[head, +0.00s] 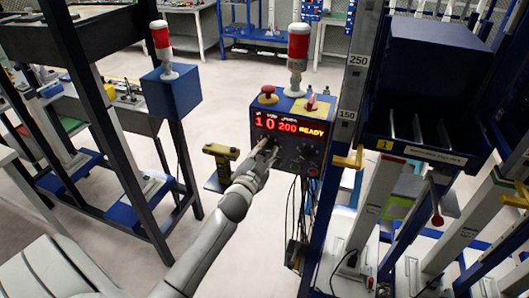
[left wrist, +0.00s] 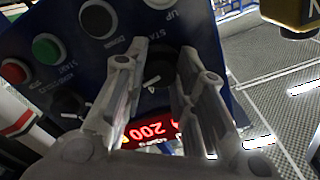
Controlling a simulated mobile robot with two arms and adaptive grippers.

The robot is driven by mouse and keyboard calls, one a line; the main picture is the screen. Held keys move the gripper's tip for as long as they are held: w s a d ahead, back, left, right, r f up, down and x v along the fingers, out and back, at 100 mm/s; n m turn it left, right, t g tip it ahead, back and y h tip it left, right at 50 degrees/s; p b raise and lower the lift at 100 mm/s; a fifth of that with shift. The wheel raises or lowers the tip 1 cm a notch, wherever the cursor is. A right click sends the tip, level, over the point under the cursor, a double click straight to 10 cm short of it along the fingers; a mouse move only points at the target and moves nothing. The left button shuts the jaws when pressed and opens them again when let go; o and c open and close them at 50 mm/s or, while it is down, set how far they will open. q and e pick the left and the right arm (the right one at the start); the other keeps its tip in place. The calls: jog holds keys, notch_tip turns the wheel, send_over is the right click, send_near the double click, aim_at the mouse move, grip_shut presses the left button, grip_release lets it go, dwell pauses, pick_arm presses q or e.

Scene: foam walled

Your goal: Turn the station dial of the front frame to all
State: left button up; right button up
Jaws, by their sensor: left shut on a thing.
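The front frame's blue control box (head: 252,112) stands at the centre of the head view, with a lit red and yellow display (head: 290,126) reading 1 0, 200 and READY. My left gripper (head: 267,148) reaches its face from below left. In the left wrist view the gripper's two fingers (left wrist: 156,68) are closed around a dark round dial (left wrist: 158,72), the station dial by its partly covered label "STA". My right gripper is not in view.
Beside the dial are a black DOWN button (left wrist: 98,20), a green START button (left wrist: 46,48), a red button (left wrist: 13,71) and another dark knob (left wrist: 68,103). A red emergency button (head: 268,91) and a red-white lamp (head: 298,45) top the box. A blue post (head: 345,110) stands close right.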

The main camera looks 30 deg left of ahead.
pick_arm(q)
jog(key=o, duration=1)
jog(key=shift+f, duration=0.1)
jog(key=shift+o, duration=0.2)
jog(key=v, duration=1.2)
